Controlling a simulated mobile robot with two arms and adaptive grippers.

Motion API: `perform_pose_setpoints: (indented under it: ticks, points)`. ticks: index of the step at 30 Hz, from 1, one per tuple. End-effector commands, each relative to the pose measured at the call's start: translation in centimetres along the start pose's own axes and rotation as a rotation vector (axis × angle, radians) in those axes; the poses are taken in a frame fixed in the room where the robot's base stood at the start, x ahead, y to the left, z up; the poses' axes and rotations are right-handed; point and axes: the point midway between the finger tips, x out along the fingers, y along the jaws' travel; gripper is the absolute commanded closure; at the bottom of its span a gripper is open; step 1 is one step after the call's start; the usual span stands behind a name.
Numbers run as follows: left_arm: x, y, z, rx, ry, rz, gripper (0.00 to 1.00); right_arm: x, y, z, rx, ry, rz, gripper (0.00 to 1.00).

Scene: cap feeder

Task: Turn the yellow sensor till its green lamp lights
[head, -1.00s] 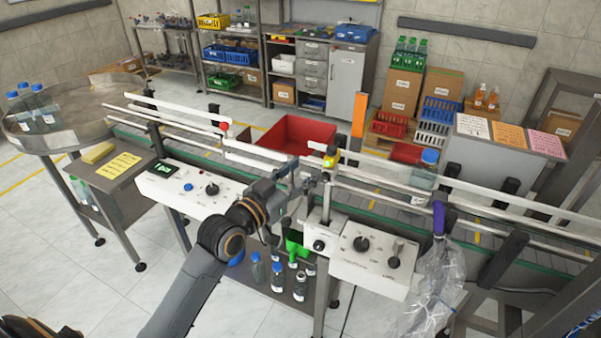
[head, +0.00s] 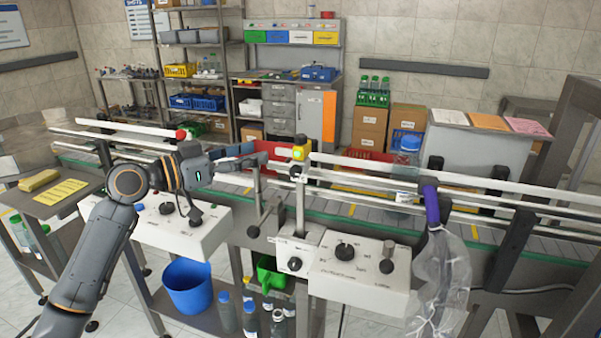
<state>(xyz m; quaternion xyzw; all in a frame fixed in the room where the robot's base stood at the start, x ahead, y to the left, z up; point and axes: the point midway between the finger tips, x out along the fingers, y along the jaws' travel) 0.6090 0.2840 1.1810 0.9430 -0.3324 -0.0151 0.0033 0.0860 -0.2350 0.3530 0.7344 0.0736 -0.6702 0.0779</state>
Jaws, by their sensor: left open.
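The yellow sensor (head: 301,146) sits on top of an upright metal post beside the conveyor rail. A small bright yellow-green spot shows low on its near face; it is too small to tell for sure whether this is a lit green lamp. My left gripper (head: 258,157) is level with the sensor and just left of it, with its fingers pointing right toward it. The fingers are open and look empty, with a small gap to the sensor. My right gripper is not in view.
Guide rails (head: 420,180) run along the conveyor, with a blue-capped bottle (head: 404,158) right of the sensor. A white control box (head: 360,272) with knobs stands below. A clear plastic bag (head: 440,280) hangs at right. A blue bucket (head: 188,287) stands under the left box.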

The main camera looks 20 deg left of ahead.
Motion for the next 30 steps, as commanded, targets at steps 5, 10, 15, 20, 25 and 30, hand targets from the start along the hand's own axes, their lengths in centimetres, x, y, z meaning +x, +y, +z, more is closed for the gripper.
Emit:
perform_pose_setpoints:
  ticks: [5,10,15,20,25,30]
  points:
    - [-1.7,0.0,-0.7,0.017,0.020,0.069,0.52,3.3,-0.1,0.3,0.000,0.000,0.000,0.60]
    - [-1.5,0.2,-1.6,0.017,0.027,0.088,0.52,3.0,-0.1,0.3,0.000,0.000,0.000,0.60]
    - [0.9,0.5,-2.0,0.017,0.028,0.090,0.52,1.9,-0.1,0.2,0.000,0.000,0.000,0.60]
    - [4.5,0.8,-2.1,0.014,0.028,0.089,0.52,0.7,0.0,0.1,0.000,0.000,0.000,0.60]
    - [8.0,1.1,-2.1,0.014,0.028,0.089,0.52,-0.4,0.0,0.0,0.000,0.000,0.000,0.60]
    - [10.4,1.2,-2.0,0.014,0.027,0.087,0.52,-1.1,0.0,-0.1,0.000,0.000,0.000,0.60]
